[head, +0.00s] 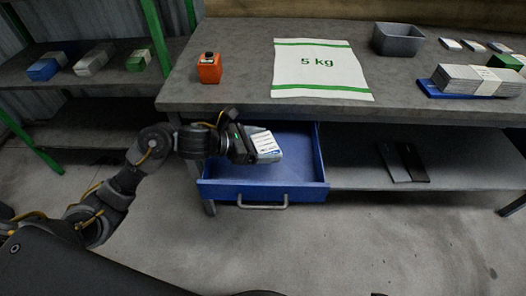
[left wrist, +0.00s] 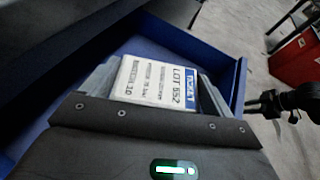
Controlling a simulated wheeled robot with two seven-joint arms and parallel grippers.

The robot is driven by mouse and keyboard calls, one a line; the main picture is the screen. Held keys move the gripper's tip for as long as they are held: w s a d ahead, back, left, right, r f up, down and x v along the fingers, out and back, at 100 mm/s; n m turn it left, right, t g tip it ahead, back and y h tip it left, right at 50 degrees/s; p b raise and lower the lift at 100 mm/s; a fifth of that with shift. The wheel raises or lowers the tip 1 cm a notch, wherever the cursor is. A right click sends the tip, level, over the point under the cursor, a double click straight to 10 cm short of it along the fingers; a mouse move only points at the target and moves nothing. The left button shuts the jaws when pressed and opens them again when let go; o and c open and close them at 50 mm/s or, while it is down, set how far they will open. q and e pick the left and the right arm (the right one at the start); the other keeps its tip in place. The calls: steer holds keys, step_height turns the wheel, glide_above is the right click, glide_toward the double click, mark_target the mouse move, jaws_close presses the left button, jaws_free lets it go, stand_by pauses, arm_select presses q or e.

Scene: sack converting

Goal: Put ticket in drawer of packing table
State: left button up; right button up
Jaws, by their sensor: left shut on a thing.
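The ticket (head: 268,147) is a white card with a blue band; its print, "TICKET" and "LOT 552", shows in the left wrist view (left wrist: 160,85). My left gripper (head: 252,146) is shut on it and holds it over the drawer. The blue drawer (head: 262,192) of the packing table (head: 225,95) is pulled open, with a grey handle at its front. It shows around the ticket in the left wrist view (left wrist: 238,85). A dark jointed arm part, seemingly my right gripper (left wrist: 262,103), is at the right of the left wrist view; its jaws are unclear.
An orange box (head: 209,68), a "5 kg" sack (head: 320,85), a grey bin (head: 397,40) and a stack of sacks (head: 470,80) lie on the table top. Dark flat items (head: 403,162) lie on the lower shelf. A side shelf (head: 90,80) stands at the left.

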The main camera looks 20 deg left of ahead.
mark_target(263, 151)
arm_select(q)
steer(key=shift+w+f, duration=0.15)
steer(key=shift+f, duration=0.05)
step_height(263, 151, down, 3)
steer(key=shift+w+a+f, duration=0.1)
steer(key=shift+f, duration=0.05)
arm_select(e)
steer(key=shift+s+r, duration=0.1)
steer(key=shift+r, duration=0.25)
arm_select(q)
steer(key=shift+f+b, duration=0.1)
steer(key=shift+b, duration=0.2)
steer(key=shift+f+b, duration=0.2)
steer(key=shift+b, duration=0.2)
steer(key=shift+f+b, duration=0.3)
steer(key=shift+b, duration=0.05)
steer(key=o, duration=0.8)
arm_select(e)
steer(key=v, duration=0.4)
steer(key=shift+s, duration=0.1)
